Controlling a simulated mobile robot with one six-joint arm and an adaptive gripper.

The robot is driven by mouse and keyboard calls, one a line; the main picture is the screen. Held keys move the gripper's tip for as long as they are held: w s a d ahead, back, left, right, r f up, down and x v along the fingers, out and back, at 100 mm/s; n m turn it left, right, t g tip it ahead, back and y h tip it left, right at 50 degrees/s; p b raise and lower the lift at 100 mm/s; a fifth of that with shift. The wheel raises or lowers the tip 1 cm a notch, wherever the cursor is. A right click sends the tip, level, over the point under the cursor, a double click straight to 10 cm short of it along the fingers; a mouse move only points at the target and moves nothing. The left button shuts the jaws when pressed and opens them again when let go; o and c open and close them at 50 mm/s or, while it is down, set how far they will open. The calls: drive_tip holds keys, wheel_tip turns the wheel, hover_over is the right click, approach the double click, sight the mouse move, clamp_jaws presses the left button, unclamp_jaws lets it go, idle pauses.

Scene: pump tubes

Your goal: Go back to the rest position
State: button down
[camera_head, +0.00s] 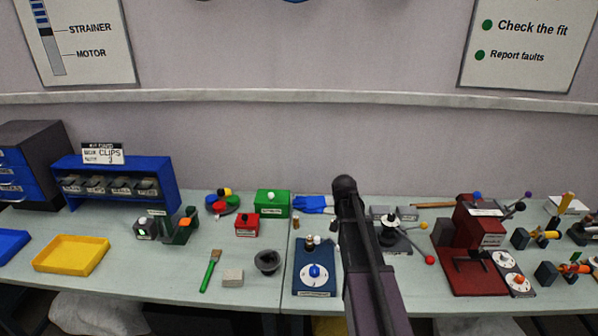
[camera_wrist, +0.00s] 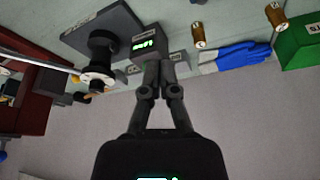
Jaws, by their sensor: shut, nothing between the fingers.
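My gripper (camera_wrist: 160,72) shows in the wrist view, its two dark fingers together at the tips with nothing between them. Beyond the tips are a small dark box with a green lit display (camera_wrist: 149,46) and a dark stand with a black knob and white disc (camera_wrist: 103,50). The wrist view is upside down, with the bench at the top and the wall below. I cannot tell whether the fingertips touch anything. In the head view my arm rises in front of the bench, and the fingers cannot be made out there.
The bench (camera_head: 130,285) holds a blue plate fixture (camera_head: 316,281), a red press (camera_head: 460,240), a grey bowl (camera_head: 267,262), a green box (camera_head: 272,203) and blue gloves (camera_head: 313,204). A yellow tray (camera_head: 71,255) and a blue clip rack (camera_head: 115,184) stand left. The air above the bench is mostly clear.

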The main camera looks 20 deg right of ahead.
drive_tip(key=shift+s+a, duration=0.1)
drive_tip(key=s+a+f+n+g+y+b, duration=0.1)
drive_tip(key=s+a+n, duration=0.7)
drive_tip(key=s+a, duration=1.2)
drive_tip(key=shift+s+a+f+g+y, duration=0.15)
drive_tip(key=shift+s+f+g+y, duration=0.6)
drive_tip(key=shift+s+g, duration=0.2)
